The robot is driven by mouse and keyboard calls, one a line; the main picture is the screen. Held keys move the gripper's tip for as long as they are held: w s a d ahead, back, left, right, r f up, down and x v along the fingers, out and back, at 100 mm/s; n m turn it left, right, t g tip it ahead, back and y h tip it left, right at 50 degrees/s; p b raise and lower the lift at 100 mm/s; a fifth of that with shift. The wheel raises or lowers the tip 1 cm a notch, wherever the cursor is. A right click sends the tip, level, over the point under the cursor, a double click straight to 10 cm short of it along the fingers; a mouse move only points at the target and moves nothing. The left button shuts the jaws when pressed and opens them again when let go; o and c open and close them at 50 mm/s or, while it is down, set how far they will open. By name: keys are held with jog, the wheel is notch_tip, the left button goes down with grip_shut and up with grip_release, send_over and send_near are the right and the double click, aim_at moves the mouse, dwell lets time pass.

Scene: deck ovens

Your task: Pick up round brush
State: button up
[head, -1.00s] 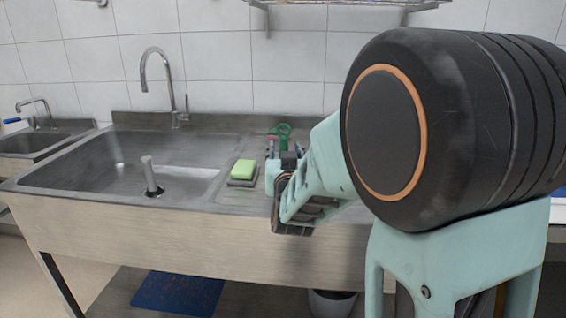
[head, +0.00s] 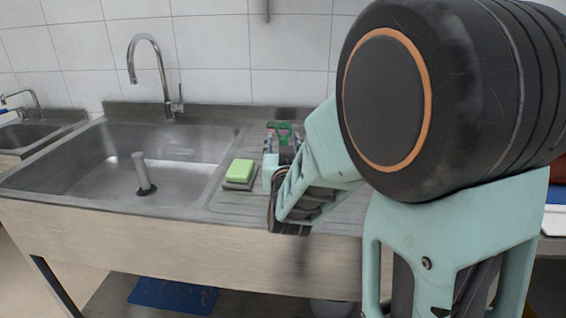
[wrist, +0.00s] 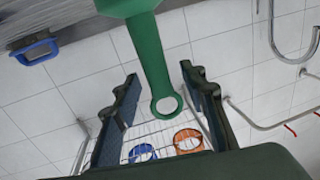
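A green brush handle with a ring-shaped end (wrist: 165,70) hangs down into the wrist view from the top. Its wider part is cut off by the frame edge, so I cannot see any bristles. My gripper (wrist: 158,74) is open, with one dark finger on each side of the handle and a visible gap to both. In the head view, a bit of green (head: 284,127) shows just behind my gripper at the back of the sink's drainboard. My arm and gripper hide most of that spot.
A green sponge (head: 240,170) lies on a dark holder left of my gripper. The sink basin (head: 100,165) with an upright drain pipe (head: 143,172) and a tall faucet (head: 160,75) is further left. Blue (wrist: 143,152) and orange (wrist: 188,139) items are on a wire rack.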

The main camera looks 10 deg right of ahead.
jog(key=shift+w, duration=0.1)
grip_shut()
dwell(0.4)
